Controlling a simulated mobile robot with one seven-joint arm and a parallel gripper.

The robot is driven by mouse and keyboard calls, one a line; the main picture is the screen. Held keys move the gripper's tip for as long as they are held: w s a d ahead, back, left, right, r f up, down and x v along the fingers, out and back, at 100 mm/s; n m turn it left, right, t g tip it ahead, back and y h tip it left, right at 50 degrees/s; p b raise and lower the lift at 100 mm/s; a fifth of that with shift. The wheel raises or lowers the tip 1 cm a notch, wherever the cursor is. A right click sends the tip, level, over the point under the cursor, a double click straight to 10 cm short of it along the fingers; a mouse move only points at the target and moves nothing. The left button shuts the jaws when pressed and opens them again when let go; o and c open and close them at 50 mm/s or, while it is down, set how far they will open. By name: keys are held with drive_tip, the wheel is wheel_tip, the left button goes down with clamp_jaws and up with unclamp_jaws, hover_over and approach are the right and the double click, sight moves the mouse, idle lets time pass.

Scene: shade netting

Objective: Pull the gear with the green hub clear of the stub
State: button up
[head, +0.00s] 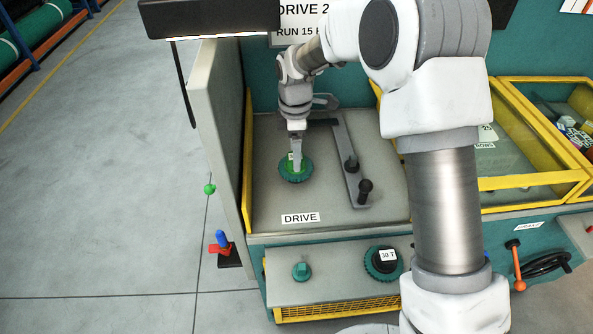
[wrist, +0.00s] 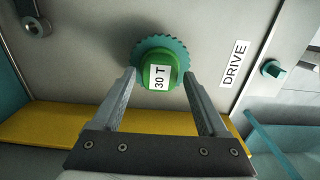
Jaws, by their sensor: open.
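The gear (head: 284,174) is teal and toothed with a green hub. It sits on the grey drive plate in the head view. In the wrist view the gear (wrist: 180,50) lies ahead of my gripper, and its green hub (wrist: 172,72) carries a white "30 T" label. My gripper (head: 296,169) points down at the hub and is open. In the wrist view its fingertips (wrist: 160,74) stand on either side of the hub, with no clear contact. The stub is hidden by the gear and hub.
A grey bar (head: 342,150) with dark knobs lies right of the gear. The yellow side edge (head: 248,165) and a grey upright panel (head: 220,130) stand on the left. A dark-hubbed gear labelled "30 T" (head: 370,266) and a teal knob (head: 301,271) are on the lower front shelf.

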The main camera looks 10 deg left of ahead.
drive_tip(key=shift+f+b, duration=0.35)
drive_tip(key=shift+f, duration=0.75)
drive_tip(key=shift+c, duration=0.3)
clamp_jaws()
drive_tip(key=shift+r, duration=0.1)
